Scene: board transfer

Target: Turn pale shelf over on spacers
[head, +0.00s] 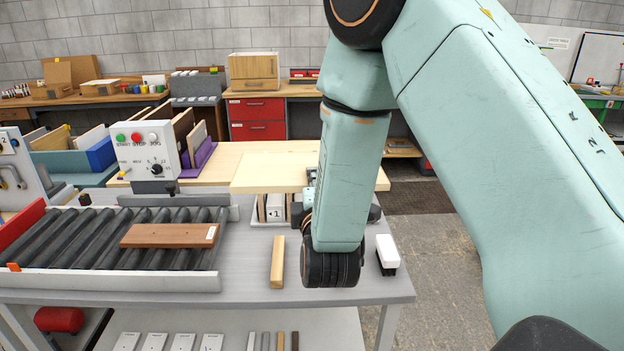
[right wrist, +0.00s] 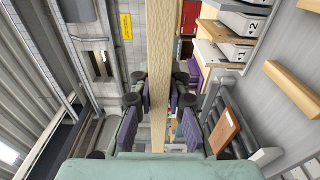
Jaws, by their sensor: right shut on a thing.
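The pale shelf (head: 268,172) is a flat light-wood board, held roughly level above the back right of the grey table in the head view. In the right wrist view the shelf (right wrist: 164,30) shows edge-on between the finger pads. My right gripper (right wrist: 161,85) is shut on it, with pads on both faces. Below the shelf stand light blocks, one marked 1 (head: 274,212); I cannot tell whether these are the spacers. My left gripper is not in view.
A roller conveyor (head: 100,240) with a brown board (head: 170,236) lies left. A pale wooden bar (head: 277,262) and a white-topped brush-like item (head: 387,252) lie on the table. A control box (head: 146,148) stands behind the conveyor. The table front between conveyor and bar is clear.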

